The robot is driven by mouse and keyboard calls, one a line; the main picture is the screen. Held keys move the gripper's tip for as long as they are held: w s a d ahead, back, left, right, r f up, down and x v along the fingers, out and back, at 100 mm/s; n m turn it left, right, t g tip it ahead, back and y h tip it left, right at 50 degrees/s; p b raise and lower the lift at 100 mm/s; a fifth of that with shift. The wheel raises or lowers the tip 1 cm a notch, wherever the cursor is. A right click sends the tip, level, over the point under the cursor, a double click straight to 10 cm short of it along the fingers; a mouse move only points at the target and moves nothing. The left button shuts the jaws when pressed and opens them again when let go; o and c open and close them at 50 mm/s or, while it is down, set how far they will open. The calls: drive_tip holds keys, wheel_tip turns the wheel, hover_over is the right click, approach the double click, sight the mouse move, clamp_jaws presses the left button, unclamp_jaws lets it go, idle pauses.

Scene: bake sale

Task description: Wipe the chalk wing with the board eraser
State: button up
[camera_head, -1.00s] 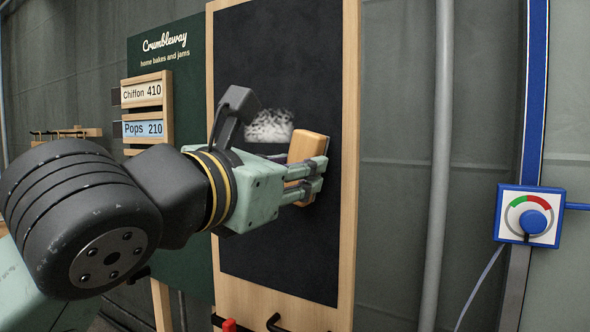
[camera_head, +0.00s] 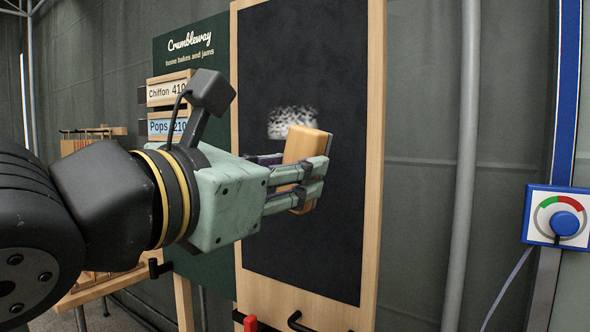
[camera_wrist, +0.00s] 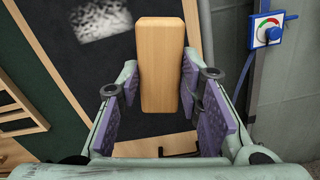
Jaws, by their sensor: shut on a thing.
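The chalk wing (camera_head: 337,70) is a tall black panel in a light wood frame. A speckled white chalk patch (camera_head: 292,122) shows on it at mid height, and also at the top left of the wrist view (camera_wrist: 103,18). My gripper (camera_head: 318,178) is shut on the board eraser (camera_head: 300,150), a light wooden block held upright between the fingers. The eraser is in front of the panel, just below and right of the patch. The wrist view shows the wooden back of the eraser (camera_wrist: 161,65); its wiping face is hidden, and I cannot tell if it touches the panel.
A green sign board (camera_head: 190,45) with price cards stands left of the panel. A grey pole (camera_head: 466,150) and a blue-framed dial box (camera_head: 557,216) are to the right. Lower panel is clear.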

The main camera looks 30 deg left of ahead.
drive_tip(key=a+r+n+p, duration=0.3)
drive_tip(key=a+r+p, duration=0.1)
drive_tip(key=a+p, duration=1.3)
drive_tip(key=w+d+p, duration=0.2)
drive_tip(key=w+p, duration=0.1)
drive_tip(key=w, duration=0.3)
drive_tip(key=shift+w+d+p, duration=0.15)
drive_tip(key=shift+w+p, duration=0.15)
drive_tip(key=shift+w, duration=0.05)
drive_tip(key=shift+w, duration=0.75)
drive_tip(key=shift+s+d+b, duration=0.2)
drive_tip(key=shift+d+b, duration=0.4)
drive_tip(key=shift+d, duration=1)
